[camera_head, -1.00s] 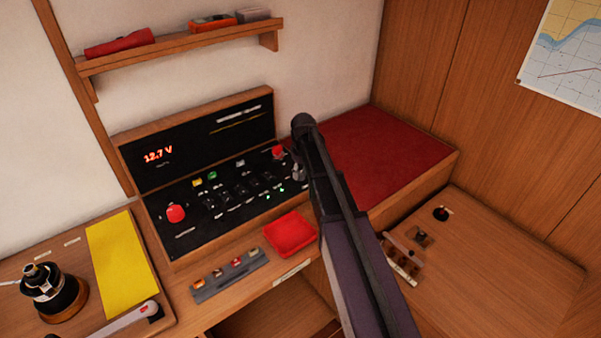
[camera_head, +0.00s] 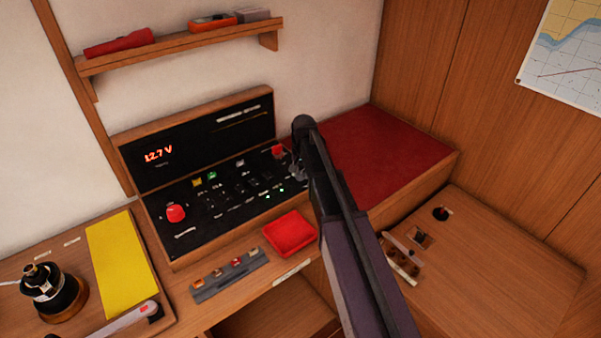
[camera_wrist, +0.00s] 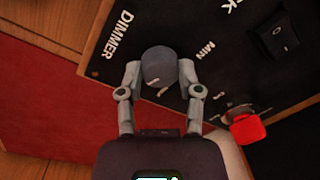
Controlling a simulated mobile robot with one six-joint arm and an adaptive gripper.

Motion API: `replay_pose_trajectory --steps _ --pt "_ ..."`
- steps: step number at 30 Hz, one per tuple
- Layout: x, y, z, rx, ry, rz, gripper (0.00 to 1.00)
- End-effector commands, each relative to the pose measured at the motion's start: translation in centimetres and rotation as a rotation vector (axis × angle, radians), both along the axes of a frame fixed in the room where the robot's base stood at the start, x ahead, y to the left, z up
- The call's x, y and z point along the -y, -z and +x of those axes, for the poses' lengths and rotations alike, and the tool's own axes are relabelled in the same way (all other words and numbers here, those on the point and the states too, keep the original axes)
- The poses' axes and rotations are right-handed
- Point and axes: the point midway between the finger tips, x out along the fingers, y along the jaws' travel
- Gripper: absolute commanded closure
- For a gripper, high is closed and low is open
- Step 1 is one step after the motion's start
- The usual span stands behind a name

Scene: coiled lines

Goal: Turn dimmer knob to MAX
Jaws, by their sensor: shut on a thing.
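The dimmer knob (camera_wrist: 159,66) is a dark grey round knob on the black switch panel (camera_head: 215,205), with the word DIMMER beside it and MIN printed to its right in the wrist view. My gripper (camera_wrist: 158,80) is shut on the knob, one finger on each side. A light mark shows on the lower part of the knob's face. I cannot read a MAX label; small marks near the knob are partly covered by the fingers. In the head view my arm hides the knob.
A red knob (camera_wrist: 247,128) stands close to the right of my gripper in the wrist view. A black rocker switch (camera_wrist: 278,35) is at the upper right. A red tray (camera_head: 290,233) lies in front of the panel, and a red cushion (camera_head: 375,150) lies to its right.

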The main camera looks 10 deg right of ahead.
Motion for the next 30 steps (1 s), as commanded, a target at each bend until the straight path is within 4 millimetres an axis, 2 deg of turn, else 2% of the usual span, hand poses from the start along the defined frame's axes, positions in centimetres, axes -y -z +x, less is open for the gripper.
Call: replay_pose_trajectory --steps 11,27,28,30 --pt "-0.04 0.07 -0.38 -0.007 0.209 -0.001 1.0" --pt "-0.01 0.07 -0.37 -0.007 0.243 -0.002 1.0" --pt "-0.01 0.07 -0.37 -0.007 0.243 -0.002 0.48" --pt "-0.02 0.07 -0.36 -0.007 0.242 -0.002 0.27"
